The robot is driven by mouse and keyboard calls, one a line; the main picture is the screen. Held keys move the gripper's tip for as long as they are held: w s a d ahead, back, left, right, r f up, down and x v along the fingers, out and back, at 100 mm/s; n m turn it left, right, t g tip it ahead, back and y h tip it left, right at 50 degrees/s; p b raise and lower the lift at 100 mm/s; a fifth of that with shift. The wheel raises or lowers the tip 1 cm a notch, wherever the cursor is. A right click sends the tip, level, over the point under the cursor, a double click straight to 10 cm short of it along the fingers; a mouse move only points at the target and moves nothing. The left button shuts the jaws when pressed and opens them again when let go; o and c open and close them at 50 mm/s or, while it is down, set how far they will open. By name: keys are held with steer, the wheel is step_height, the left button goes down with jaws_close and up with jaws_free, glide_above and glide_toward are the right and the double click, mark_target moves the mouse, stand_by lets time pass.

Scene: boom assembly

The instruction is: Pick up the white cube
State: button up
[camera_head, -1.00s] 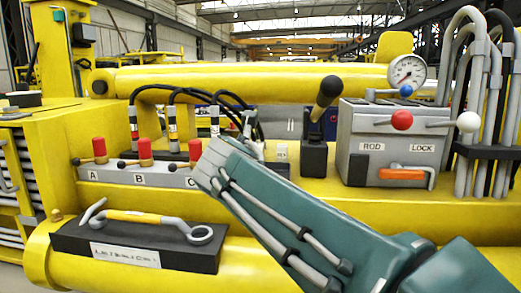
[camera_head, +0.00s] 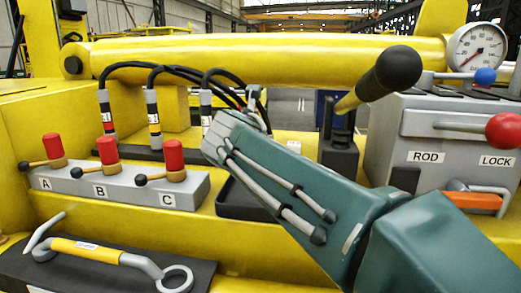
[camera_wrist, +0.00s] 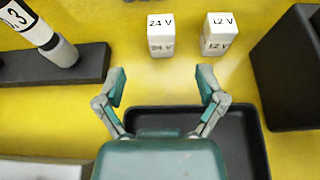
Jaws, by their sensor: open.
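Two white cubes lie side by side on the yellow surface in the wrist view. The left one (camera_wrist: 161,36) is marked "24 V" and the right one (camera_wrist: 219,36) is marked "12 V". My gripper (camera_wrist: 163,87) is open and empty, with its fingers spread on this side of the cubes and apart from them. In the head view, a small part of a white cube (camera_head: 294,146) shows just past my arm. My gripper (camera_head: 256,105) is mostly hidden there behind my wrist.
A black tray (camera_wrist: 252,145) lies below my gripper. A dark block (camera_wrist: 290,65) stands right of the cubes, and a black-based plug rack (camera_wrist: 85,68) left. The head view shows red-capped levers (camera_head: 108,150), a black-knobbed lever (camera_head: 385,75) and a grey ROD/LOCK box (camera_head: 425,135).

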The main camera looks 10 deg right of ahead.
steer(key=x, duration=0.8)
steer(key=shift+w+d+r, duration=0.15)
steer(key=shift+d+r, duration=0.05)
steer(key=shift+d, duration=0.15)
steer(key=shift+w+a+f, duration=0.15)
steer(key=shift+w+a, duration=0.1)
steer(key=shift+w, duration=0.2)
steer(key=shift+a, duration=0.15)
steer(key=shift+d, duration=0.4)
jaws_close()
